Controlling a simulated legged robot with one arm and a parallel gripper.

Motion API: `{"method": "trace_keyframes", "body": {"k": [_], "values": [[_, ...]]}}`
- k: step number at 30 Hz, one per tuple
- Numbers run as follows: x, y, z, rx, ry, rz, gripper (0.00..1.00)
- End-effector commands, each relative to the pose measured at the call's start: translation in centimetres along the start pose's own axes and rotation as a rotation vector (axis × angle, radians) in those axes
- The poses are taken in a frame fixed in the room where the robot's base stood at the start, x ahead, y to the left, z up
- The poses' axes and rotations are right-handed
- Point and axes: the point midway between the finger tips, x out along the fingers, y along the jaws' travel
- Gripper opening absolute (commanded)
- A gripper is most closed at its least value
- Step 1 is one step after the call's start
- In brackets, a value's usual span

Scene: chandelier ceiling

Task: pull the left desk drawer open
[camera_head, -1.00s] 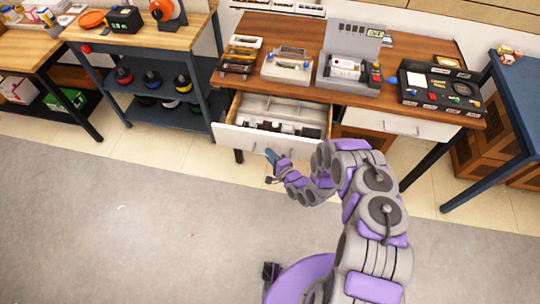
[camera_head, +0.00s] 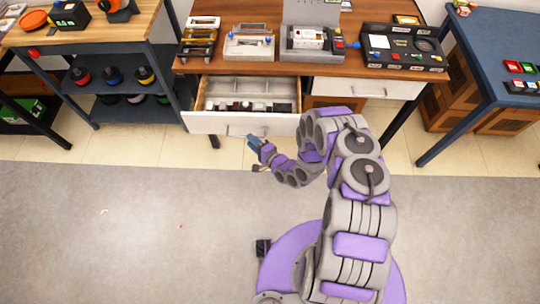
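The left desk drawer (camera_head: 205,123) has a white front and stands pulled out from under the wooden desk (camera_head: 274,69). Its inside shows, with several small dark and light items in it. My gripper (camera_head: 251,139) is at the lower edge of the drawer front, a little right of its middle. I cannot tell whether it touches the drawer handle, which is hard to make out there. The gripper is small and seen from behind, so its finger opening does not show.
The right desk drawer (camera_head: 340,88) is shut. Several devices, including a black control box (camera_head: 378,56), stand on the desk. A shelf cart (camera_head: 120,52) is at the left and a blue table (camera_head: 468,65) at the right. The grey floor (camera_head: 100,235) in front is largely clear.

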Motion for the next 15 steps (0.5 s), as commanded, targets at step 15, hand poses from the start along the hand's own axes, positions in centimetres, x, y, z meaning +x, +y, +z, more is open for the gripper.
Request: {"method": "trace_keyframes", "body": {"k": [15], "values": [[-9.9, 0.2, 0.0, 0.006, 0.004, 0.003, 0.35]]}}
